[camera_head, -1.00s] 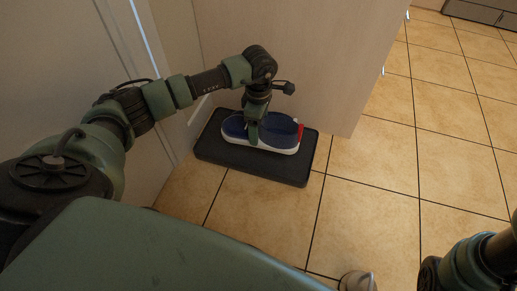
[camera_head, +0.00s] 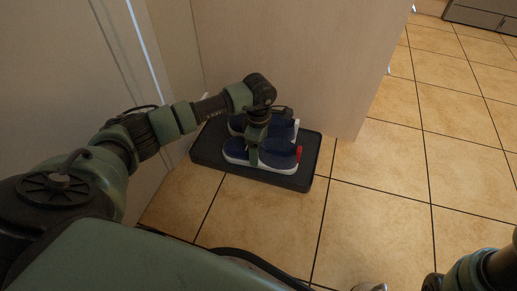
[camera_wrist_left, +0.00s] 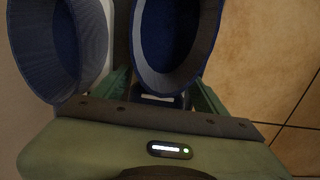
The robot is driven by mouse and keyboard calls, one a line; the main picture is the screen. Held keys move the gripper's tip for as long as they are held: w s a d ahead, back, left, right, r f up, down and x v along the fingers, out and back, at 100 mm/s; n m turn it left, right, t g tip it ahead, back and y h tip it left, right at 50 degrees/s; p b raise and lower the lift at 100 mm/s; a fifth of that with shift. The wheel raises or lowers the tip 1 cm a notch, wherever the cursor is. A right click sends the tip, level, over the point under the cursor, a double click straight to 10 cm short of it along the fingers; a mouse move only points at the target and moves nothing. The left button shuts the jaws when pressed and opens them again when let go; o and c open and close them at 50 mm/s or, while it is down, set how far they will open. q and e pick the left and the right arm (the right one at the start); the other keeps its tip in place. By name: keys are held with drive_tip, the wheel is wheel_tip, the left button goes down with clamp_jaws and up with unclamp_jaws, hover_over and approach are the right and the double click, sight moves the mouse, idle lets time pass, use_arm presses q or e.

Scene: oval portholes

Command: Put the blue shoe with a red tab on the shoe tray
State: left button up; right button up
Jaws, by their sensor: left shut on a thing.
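The blue shoe with a red tab (camera_head: 276,156) has a white sole and is at the front part of the black shoe tray (camera_head: 208,163). It looks level and on or just above the tray surface; I cannot tell exact contact. My left gripper (camera_head: 253,157) comes down from above and is shut on this shoe near its middle. In the left wrist view the held shoe (camera_wrist_left: 178,45) sits between the two green fingers. A second blue shoe (camera_head: 284,130) stands behind it on the tray, partly hidden by my gripper. It also shows in the left wrist view (camera_wrist_left: 80,50).
A pale wooden panel (camera_head: 290,60) rises right behind the tray. A white door (camera_head: 70,60) is at the left. The tiled floor (camera_head: 380,190) to the right is clear. My right arm shows only at the lower right edge.

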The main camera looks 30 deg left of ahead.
use_arm(q)
drive_tip(key=shift+f, duration=0.15)
drive_tip(key=o, duration=1.6)
